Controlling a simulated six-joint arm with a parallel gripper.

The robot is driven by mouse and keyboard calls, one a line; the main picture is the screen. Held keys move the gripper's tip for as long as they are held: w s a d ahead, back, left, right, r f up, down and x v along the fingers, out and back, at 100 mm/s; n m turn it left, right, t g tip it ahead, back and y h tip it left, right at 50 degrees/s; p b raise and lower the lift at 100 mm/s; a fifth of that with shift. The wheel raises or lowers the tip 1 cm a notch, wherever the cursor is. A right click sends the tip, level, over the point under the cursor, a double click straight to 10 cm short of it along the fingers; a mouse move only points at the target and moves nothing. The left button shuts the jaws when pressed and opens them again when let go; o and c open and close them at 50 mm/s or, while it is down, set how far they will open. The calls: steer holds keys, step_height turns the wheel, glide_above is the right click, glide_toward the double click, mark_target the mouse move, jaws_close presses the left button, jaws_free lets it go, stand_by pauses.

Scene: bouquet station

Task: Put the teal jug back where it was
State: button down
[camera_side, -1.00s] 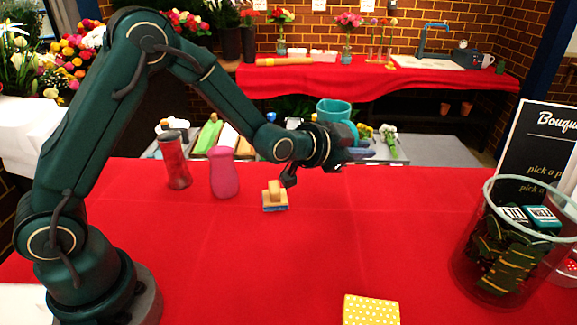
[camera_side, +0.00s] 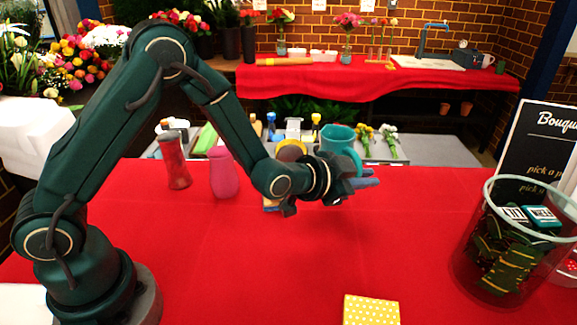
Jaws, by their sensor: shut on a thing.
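The teal jug (camera_side: 337,134) is upright behind my gripper, its handle side toward the fingers. My gripper (camera_side: 364,180) is shut on the jug, above the far part of the red table (camera_side: 420,240). The fingers and wrist hide the jug's lower part. I cannot tell whether its base touches the table or how wide any gap is.
A red vase (camera_side: 175,163) and a pink vase (camera_side: 223,174) stand at the back left. A small block (camera_side: 270,208) is mostly hidden behind my arm. A yellow dotted square (camera_side: 371,310) lies at the front. A large glass container (camera_side: 462,262) stands at the right. The middle is clear.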

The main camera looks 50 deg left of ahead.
steer(key=d, duration=0.1)
steer(key=d+f, duration=0.2)
steer(key=shift+w+d+f, duration=0.1)
steer(key=shift+w+d, duration=0.2)
steer(key=shift+w, duration=0.1)
steer(key=shift+f, duration=1.95)
steer(key=c, duration=0.9)
jaws_free()
steer(key=shift+s, duration=0.1)
